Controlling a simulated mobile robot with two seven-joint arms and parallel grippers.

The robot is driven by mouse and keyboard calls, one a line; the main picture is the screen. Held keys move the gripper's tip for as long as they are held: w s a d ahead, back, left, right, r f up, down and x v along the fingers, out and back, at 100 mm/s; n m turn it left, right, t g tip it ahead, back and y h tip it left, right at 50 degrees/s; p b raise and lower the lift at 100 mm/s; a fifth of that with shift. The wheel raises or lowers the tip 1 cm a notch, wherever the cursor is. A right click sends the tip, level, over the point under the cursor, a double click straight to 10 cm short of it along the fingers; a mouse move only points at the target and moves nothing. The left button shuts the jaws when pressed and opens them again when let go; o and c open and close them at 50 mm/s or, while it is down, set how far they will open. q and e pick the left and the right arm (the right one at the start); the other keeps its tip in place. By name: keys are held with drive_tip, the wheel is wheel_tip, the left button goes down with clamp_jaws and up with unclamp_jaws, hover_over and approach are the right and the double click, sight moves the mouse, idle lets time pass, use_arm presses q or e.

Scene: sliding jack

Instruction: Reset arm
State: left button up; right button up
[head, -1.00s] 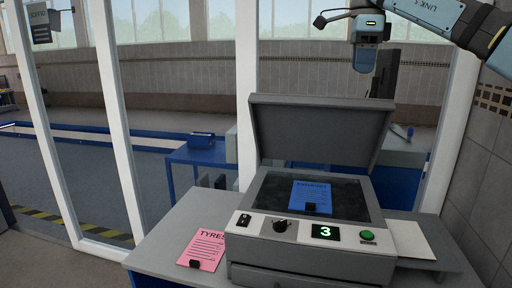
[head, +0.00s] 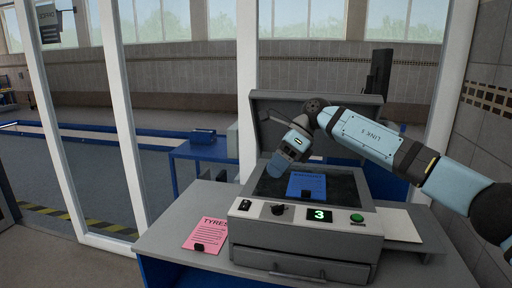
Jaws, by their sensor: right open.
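My right gripper (head: 275,170) comes in from the right and points down and left, in front of the raised copier lid (head: 345,112). It is over the left rear part of the dark glass bed, left of the blue sheet (head: 307,186). Its jaws are open and look empty, though the fingertips are small and hard to make out. I cannot tell how far above the glass it is. The copier (head: 300,240) stands on a grey table. My left gripper is not in view.
The front panel has a dark knob (head: 279,209), a display (head: 319,214) reading 3 and a green button (head: 357,218). A pink TYRES sheet (head: 205,234) lies on the table (head: 168,240) at left. White window posts (head: 121,130) rise behind.

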drive_tip(key=s+a+f+m+t+y, duration=0.3)
drive_tip(key=s+a+f+m+y, duration=0.25)
drive_tip(key=f+m+y, duration=0.2)
drive_tip(key=s+a+f+m+t+y, duration=0.2)
drive_tip(key=s+a+f+m+y, duration=0.2)
drive_tip(key=s+f+m+y, duration=0.35)
drive_tip(key=s+d+f+m+t+h, duration=0.3)
drive_tip(key=d+f+m+t+h, duration=0.3)
drive_tip(key=f+m+t, duration=0.45)
drive_tip(key=s+d+f+m+t+h, duration=0.3)
drive_tip(key=d+f+m+t+h, duration=0.35)
drive_tip(key=m, duration=0.75)
drive_tip(key=s+d+f+m+g+h, duration=0.3)
drive_tip(key=s+d+f+m, duration=0.2)
drive_tip(key=s+f, duration=0.3)
drive_tip(key=s+d+f+m+g+h, duration=0.4)
drive_tip(key=s+d+f, duration=0.3)
drive_tip(key=s, duration=0.4)
drive_tip(key=shift+s+d+f+m+g, duration=0.25)
drive_tip(key=shift+f+m, duration=0.2)
drive_tip(key=shift+f, duration=0.25)
